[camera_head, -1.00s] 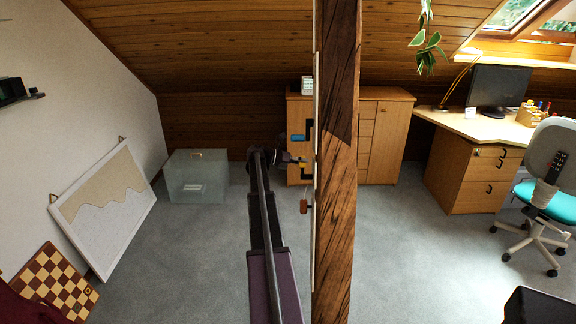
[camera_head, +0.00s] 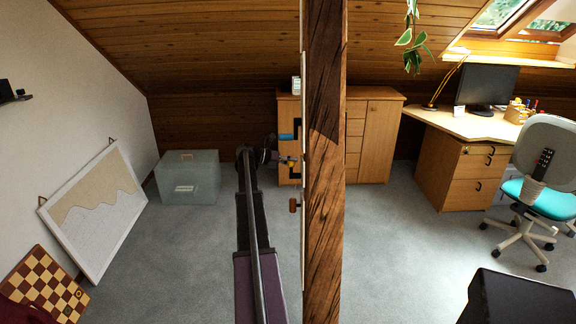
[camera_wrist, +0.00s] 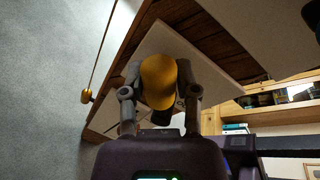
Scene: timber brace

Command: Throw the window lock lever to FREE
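A pale panel (camera_head: 303,245) is fixed on the left side of the timber post (camera_head: 325,200), seen nearly edge-on. A yellow-ended lever (camera_head: 291,160) stands out from it to the left. My gripper (camera_head: 278,157) is at this lever. In the wrist view the lever's rounded yellow end (camera_wrist: 158,82) lies between the two fingers of my gripper (camera_wrist: 160,75), one finger on each side. Whether both fingers press on it I cannot tell. The panel (camera_wrist: 205,70) shows behind it. No FREE marking is readable.
A blue handle (camera_head: 286,136) is just above the yellow lever, and a red-brown handle (camera_head: 294,205) is below. A small white box (camera_head: 296,85) is higher up. A translucent chest (camera_head: 188,180) stands to the left.

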